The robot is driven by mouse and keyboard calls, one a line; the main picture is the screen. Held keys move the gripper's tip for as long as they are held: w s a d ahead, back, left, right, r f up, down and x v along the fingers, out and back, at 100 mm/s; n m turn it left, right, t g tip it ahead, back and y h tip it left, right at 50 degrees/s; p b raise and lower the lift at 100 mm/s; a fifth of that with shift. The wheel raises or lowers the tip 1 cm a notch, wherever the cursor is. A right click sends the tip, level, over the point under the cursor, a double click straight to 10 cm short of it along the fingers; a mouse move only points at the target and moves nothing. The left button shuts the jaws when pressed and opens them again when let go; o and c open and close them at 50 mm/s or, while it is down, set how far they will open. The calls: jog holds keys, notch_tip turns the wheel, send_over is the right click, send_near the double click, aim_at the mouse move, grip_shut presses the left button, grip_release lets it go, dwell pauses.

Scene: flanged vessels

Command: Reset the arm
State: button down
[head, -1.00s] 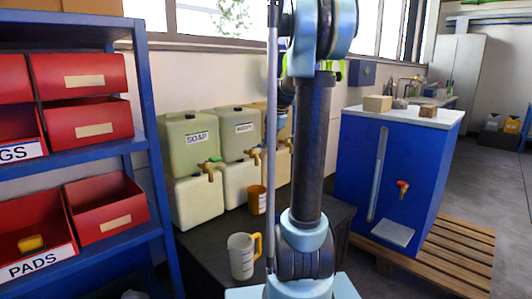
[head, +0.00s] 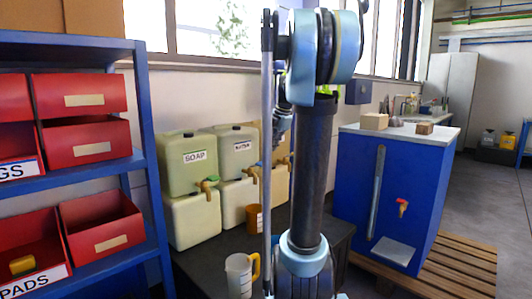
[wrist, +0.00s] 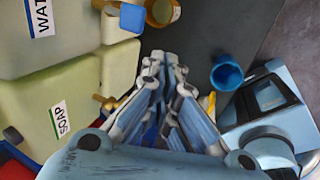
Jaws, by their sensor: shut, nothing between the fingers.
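My arm stands upright in the middle of the head view, and its links hide most of my gripper there. In the wrist view my gripper (wrist: 168,72) is shut and empty, with its fingers together. It is over the dark table (wrist: 205,25), with the jugs to its left. No object touches the fingers in the wrist view.
A SOAP jug (head: 189,162) and a second labelled jug (head: 233,147) stand stacked on other jugs by the wall. An orange mug (head: 254,218) and a white jug (head: 238,276) stand on the table. A blue shelf (head: 150,175) is left, a blue cabinet (head: 350,190) right.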

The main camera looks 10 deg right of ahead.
jog(key=s+a+f+m, duration=0.1)
jog(key=s+f+m, duration=0.7)
jog(key=s, duration=0.3)
jog(key=s+a+f+m+h, duration=0.1)
jog(key=s+f+m, duration=0.7)
jog(key=s, duration=0.4)
jog(key=s+a+f+m+g+h, duration=0.1)
jog(key=s+a+f+m, duration=0.1)
jog(key=s+f+m, duration=0.6)
jog(key=s, duration=0.3)
jog(key=shift+s+f+m, duration=0.3)
jog(key=shift+f, duration=0.05)
jog(key=shift+w+f, duration=0.2)
jog(key=shift+w, duration=0.2)
